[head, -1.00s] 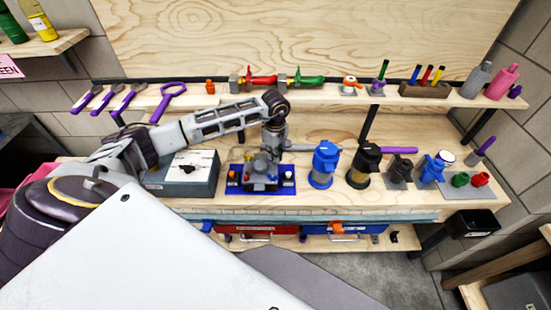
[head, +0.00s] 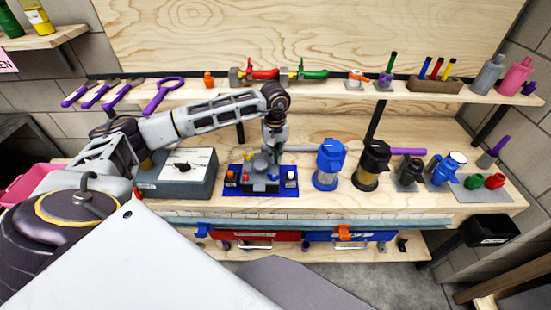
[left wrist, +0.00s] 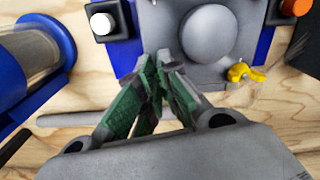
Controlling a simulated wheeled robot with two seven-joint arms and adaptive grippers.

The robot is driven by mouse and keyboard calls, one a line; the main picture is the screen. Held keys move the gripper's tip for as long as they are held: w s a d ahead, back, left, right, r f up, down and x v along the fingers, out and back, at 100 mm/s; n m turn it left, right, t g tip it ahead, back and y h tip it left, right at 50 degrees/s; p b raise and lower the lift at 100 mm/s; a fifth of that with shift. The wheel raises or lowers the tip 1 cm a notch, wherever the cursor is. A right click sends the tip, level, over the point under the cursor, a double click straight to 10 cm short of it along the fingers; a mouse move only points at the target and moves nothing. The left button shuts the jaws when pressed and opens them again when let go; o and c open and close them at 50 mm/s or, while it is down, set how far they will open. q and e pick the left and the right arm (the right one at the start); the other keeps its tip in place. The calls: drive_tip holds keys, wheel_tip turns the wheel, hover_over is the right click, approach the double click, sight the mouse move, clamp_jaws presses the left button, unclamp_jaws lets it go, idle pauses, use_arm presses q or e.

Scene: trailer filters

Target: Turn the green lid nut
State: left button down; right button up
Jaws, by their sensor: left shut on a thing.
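The grey filter housing (head: 265,184) sits on a blue base plate among other units on the bench. In the left wrist view its domed grey lid (left wrist: 212,36) is close ahead. My left gripper (left wrist: 162,65) is shut at the lid's near corner, its green-looking fingers close together at the tips. The green lid nut is hidden between or under them, so I cannot see its angle. In the head view my left gripper (head: 272,150) points down over the housing. A yellow wing nut (left wrist: 245,73) sits at another corner of the lid. My right gripper is not in view.
A blue filter unit (head: 328,166) and a black one (head: 371,166) stand to the right of the housing. A grey box with a dial (head: 180,176) stands to its left. A shelf with tools (head: 300,85) runs behind the arm.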

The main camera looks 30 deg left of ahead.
use_arm(q)
drive_tip(key=shift+a+m+b, duration=0.1)
drive_tip(key=shift+m+b, duration=0.25)
drive_tip(key=shift+m, duration=0.55)
drive_tip(key=shift+b, duration=0.3)
drive_tip(key=c, duration=1.6)
unclamp_jaws()
drive_tip(key=shift+r, duration=4.05)
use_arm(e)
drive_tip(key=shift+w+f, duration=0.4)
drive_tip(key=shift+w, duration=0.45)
